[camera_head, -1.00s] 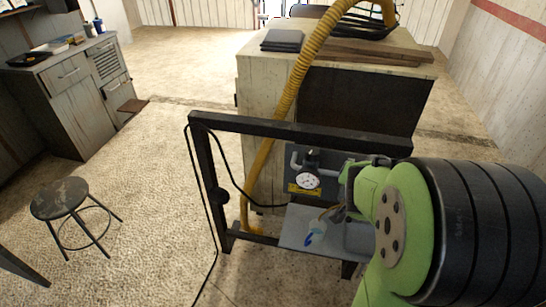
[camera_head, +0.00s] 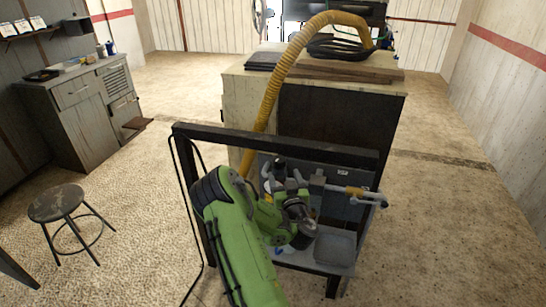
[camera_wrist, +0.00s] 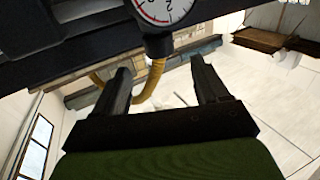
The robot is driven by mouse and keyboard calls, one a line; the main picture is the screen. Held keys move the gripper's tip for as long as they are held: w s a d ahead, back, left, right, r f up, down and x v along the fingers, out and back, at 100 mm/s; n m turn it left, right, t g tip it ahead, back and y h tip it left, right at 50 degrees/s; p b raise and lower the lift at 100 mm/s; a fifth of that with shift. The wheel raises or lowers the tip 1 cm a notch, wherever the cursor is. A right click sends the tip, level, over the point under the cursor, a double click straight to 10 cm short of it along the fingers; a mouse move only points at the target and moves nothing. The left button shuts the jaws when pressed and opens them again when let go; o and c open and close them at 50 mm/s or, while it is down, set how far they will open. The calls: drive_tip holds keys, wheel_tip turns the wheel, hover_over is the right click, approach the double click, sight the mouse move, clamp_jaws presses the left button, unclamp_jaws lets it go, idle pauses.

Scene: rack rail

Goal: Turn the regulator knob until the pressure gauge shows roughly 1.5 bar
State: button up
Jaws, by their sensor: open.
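The pressure gauge (camera_wrist: 166,10) shows at the top of the wrist view, with a white face and dark rim. Its face is cut off by the picture edge, and I cannot read its pressure. In the head view my arm hides the gauge. A black piece (camera_head: 281,162) on the panel there looks like the regulator knob, but I cannot be sure. My gripper (camera_wrist: 161,75) is open and empty in the wrist view, its two dark fingers below the gauge and apart from it. In the head view its fingertips are hard to make out among the fittings.
A dark frame (camera_head: 330,151) spans the panel. Pipework with a yellow-handled valve (camera_head: 354,191) is on the right. A grey tray (camera_head: 335,246) sits on the shelf below. A yellow hose (camera_head: 270,98) rises over the cabinet behind. A stool (camera_head: 56,203) stands left on clear floor.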

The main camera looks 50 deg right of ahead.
sight(278, 156)
drive_tip(key=p+x, duration=0.3)
drive_tip(key=x, duration=0.8)
drive_tip(key=shift+r, duration=0.1)
drive_tip(key=c, duration=1)
